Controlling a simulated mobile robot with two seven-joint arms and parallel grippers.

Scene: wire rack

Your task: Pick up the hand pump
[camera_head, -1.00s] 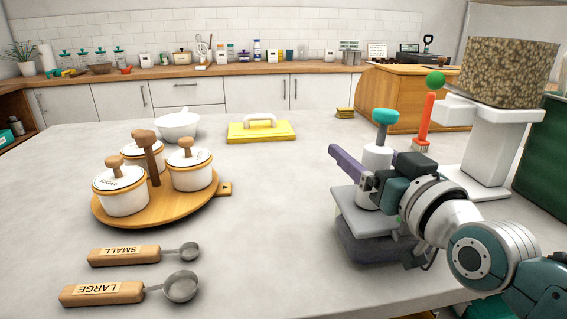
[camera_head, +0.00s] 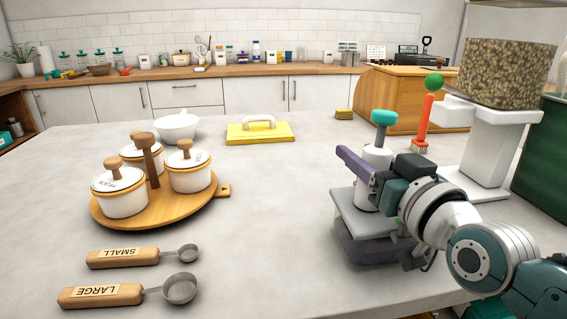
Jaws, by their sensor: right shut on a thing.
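The hand pump (camera_head: 374,159) is a white cylinder with a teal knob on top. It stands upright over a light grey plate (camera_head: 352,214) at the right of the counter. My right gripper (camera_head: 372,178) is at the white body, coming from the right, and is shut on it. One purple finger shows on the left side of the pump. The other finger and the pump's right side are partly hidden by the gripper. I cannot tell whether the pump's base touches the plate. My left gripper is not in view.
A white dispenser (camera_head: 488,150) with a granule-filled hopper (camera_head: 508,72) and a red brush (camera_head: 422,125) stand behind my right arm. A wooden tray (camera_head: 160,213) with lidded pots, two measuring scoops (camera_head: 122,257) and a yellow float (camera_head: 260,132) lie left. The counter's middle is clear.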

